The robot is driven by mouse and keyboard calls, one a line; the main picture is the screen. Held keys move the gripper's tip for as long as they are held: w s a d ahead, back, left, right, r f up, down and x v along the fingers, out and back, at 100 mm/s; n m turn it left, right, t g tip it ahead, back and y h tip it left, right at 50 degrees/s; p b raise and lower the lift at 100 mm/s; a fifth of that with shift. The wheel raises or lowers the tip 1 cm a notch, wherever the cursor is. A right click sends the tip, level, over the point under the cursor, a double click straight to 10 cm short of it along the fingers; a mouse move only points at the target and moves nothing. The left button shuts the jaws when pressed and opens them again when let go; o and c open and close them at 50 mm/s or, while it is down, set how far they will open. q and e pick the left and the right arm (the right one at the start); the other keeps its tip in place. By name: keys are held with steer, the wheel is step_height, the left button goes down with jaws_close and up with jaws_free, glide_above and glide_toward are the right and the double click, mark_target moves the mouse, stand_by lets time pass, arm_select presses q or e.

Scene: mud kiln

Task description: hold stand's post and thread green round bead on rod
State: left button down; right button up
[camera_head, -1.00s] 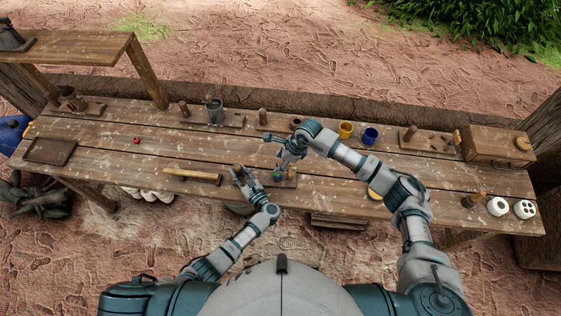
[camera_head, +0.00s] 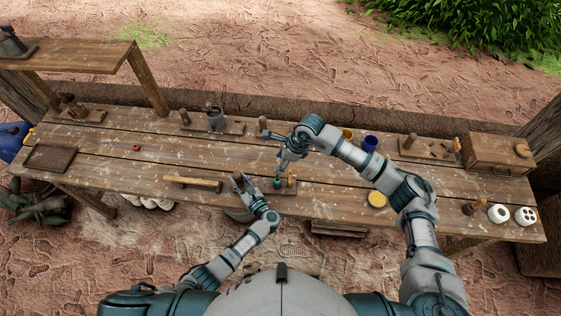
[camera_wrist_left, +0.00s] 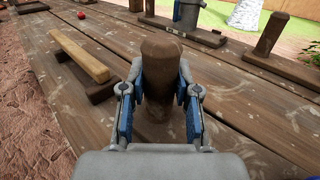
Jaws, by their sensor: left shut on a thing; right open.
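The stand (camera_head: 266,190) is a small wooden base near the front edge of the bench, with a brown post (camera_head: 237,176) at its left end. The post (camera_wrist_left: 160,65) fills the gap between the fingers in the left wrist view. My left gripper (camera_head: 242,184) is shut on this post, which stands upright. The green round bead (camera_head: 277,183) is small in the head view, over the stand's right part. My right gripper (camera_head: 282,168) is open, pointing down just above the bead. The rod is too small to make out, so I cannot tell whether the bead is around it.
A wooden bar on supports (camera_head: 192,183) lies left of the stand; it also shows in the left wrist view (camera_wrist_left: 78,54). A red bead (camera_head: 137,148) lies further left. A metal can (camera_head: 215,119), a blue cup (camera_head: 370,140) and a wooden box (camera_head: 495,154) stand at the back.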

arm_select(q)
steer(key=c, duration=0.8)
jaws_free()
steer(key=shift+o, duration=0.2)
steer(key=v, duration=1.2)
steer(key=shift+d+f, duration=0.1)
